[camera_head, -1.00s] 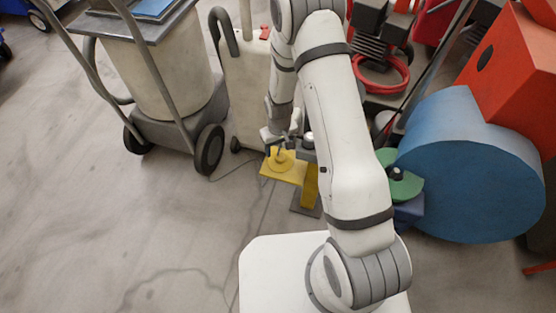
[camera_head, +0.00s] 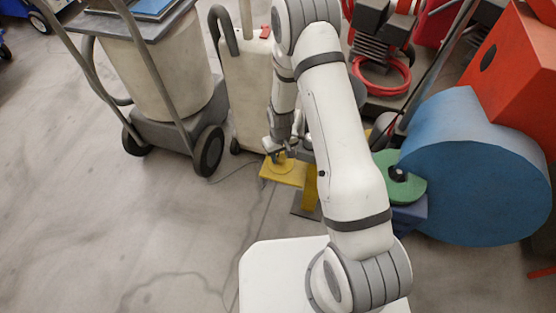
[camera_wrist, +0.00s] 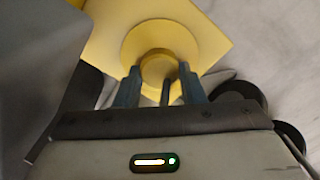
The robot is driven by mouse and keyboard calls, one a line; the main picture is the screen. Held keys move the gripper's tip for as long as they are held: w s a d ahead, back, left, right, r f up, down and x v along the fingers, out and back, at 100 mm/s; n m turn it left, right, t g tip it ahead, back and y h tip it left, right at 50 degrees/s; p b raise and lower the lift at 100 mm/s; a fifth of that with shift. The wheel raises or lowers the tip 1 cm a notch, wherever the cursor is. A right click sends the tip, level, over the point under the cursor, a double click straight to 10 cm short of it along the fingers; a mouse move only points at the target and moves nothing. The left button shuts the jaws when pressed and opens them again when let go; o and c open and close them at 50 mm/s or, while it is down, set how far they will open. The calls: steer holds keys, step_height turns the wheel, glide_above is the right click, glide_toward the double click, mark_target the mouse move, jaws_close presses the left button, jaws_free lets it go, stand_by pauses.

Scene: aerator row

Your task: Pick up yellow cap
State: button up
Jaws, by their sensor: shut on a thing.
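The yellow cap is a round disc with a raised knob, centred in the wrist view (camera_wrist: 160,42). It lies on a square yellow plate (camera_wrist: 105,13). My gripper (camera_wrist: 160,72) has its two fingers on either side of the knob and is shut on it. In the head view the cap (camera_head: 287,167) shows as a small yellow round on the plate (camera_head: 280,178), left of my arm. My gripper (camera_head: 282,152) is above it and hides part of the cap. I cannot tell whether the cap is lifted off the plate.
A yellow post (camera_head: 310,188) stands right of the plate. A green disc (camera_head: 409,188) and a large blue drum (camera_head: 470,180) are at right. A wheeled cart (camera_head: 165,130) and a pale upright canister (camera_head: 247,100) stand behind and left. Open floor (camera_head: 110,220) is at front left.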

steer(key=c, duration=0.3)
